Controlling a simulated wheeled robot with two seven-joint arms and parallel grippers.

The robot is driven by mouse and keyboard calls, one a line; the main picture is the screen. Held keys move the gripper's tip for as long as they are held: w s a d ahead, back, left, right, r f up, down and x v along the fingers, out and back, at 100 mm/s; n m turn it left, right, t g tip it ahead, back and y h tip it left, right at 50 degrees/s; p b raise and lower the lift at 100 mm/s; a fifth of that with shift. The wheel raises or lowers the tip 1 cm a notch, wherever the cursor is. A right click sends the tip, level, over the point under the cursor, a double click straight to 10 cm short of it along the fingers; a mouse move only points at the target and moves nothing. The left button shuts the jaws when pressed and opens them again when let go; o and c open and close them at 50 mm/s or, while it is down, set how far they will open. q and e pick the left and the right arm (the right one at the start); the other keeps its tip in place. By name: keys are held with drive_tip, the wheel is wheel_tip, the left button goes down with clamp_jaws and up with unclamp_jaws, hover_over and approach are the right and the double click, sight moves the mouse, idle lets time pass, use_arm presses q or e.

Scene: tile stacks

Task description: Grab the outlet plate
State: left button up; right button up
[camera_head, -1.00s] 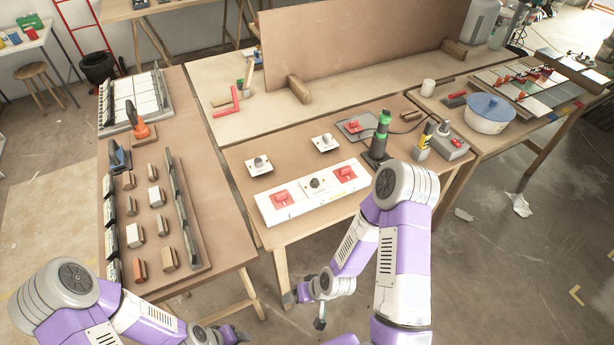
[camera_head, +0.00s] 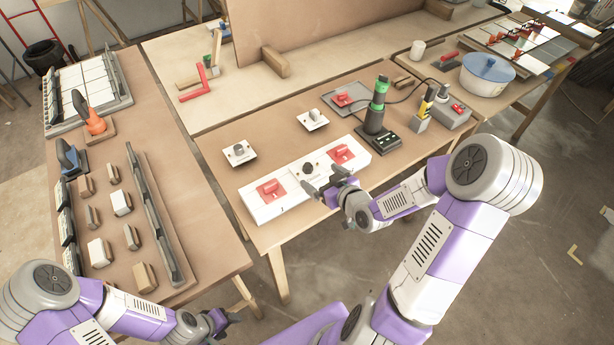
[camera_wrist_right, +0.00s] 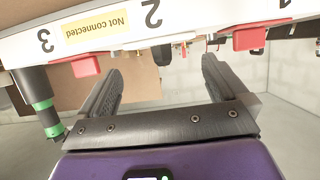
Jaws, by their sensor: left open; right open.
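Two small square white plates, each with a round grey fitting, lie on the middle table: one at the left (camera_head: 239,152) and one further back (camera_head: 312,119); I cannot tell which is the outlet plate. My right gripper (camera_head: 326,181) is open and empty at the board's front edge, also seen in the right wrist view (camera_wrist_right: 162,70). My left gripper (camera_head: 226,322) is open and empty, low by the left table.
The left table (camera_head: 205,235) holds wooden and white blocks. Bare tabletop surrounds the small plates.

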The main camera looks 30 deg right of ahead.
sight(311, 169)
drive_tip(key=shift+w+a+f+b, duration=0.15)
drive_tip(key=shift+w+b, duration=0.15)
drive_tip(key=shift+b, duration=0.35)
drive_tip(key=shift+r+b+x, duration=0.15)
drive_tip(key=shift+b+x, duration=0.3)
drive_tip(key=shift+x, duration=0.9)
drive_tip(key=shift+r+b+x, duration=0.15)
drive_tip(key=shift+b+x, duration=0.3)
drive_tip(key=shift+x, duration=0.9)
drive_tip(key=shift+c, duration=0.3)
drive_tip(key=c, duration=0.7)
